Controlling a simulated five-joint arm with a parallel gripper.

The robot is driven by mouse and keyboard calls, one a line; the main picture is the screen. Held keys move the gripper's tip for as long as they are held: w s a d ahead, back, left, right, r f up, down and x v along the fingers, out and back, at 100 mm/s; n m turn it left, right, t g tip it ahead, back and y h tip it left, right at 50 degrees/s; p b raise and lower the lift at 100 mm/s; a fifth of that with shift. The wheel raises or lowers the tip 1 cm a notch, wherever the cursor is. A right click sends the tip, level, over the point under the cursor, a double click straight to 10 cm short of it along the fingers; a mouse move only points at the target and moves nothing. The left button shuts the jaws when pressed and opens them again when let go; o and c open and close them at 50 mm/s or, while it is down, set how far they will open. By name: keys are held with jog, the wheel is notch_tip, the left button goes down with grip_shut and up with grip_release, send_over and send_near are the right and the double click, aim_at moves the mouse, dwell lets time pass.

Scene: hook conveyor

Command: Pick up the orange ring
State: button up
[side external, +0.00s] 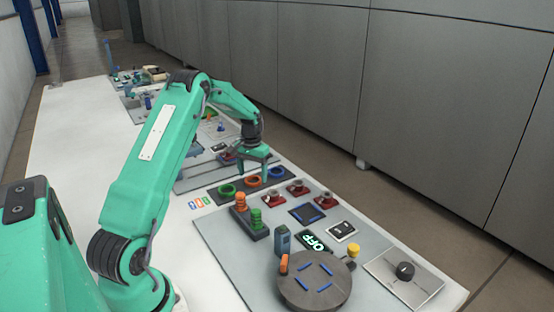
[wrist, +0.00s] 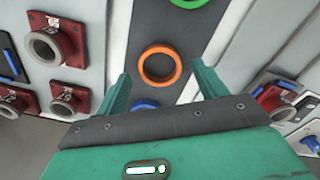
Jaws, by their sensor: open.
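The orange ring (wrist: 160,52) lies on a dark strip (wrist: 150,18) in the wrist view, a little beyond my fingertips and between their lines. In the side external view the orange ring (side external: 252,181) sits between a green ring (side external: 227,189) and a blue ring (side external: 276,173). My gripper (wrist: 160,82) is open and empty, with one teal finger on each side. In the side external view my gripper (side external: 254,174) is above the strip, close to the orange ring. I cannot tell the exact height of the fingertips over it.
Red blocks with grey rings (side external: 297,187) stand right of the strip. Orange and green stacked pieces (side external: 240,201) stand on a dark base in front. A grey round turntable (side external: 315,288) is nearer. The white tabletop at left (side external: 75,150) is clear.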

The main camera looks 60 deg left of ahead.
jog(key=shift+f, duration=0.85)
jog(key=c, duration=1.1)
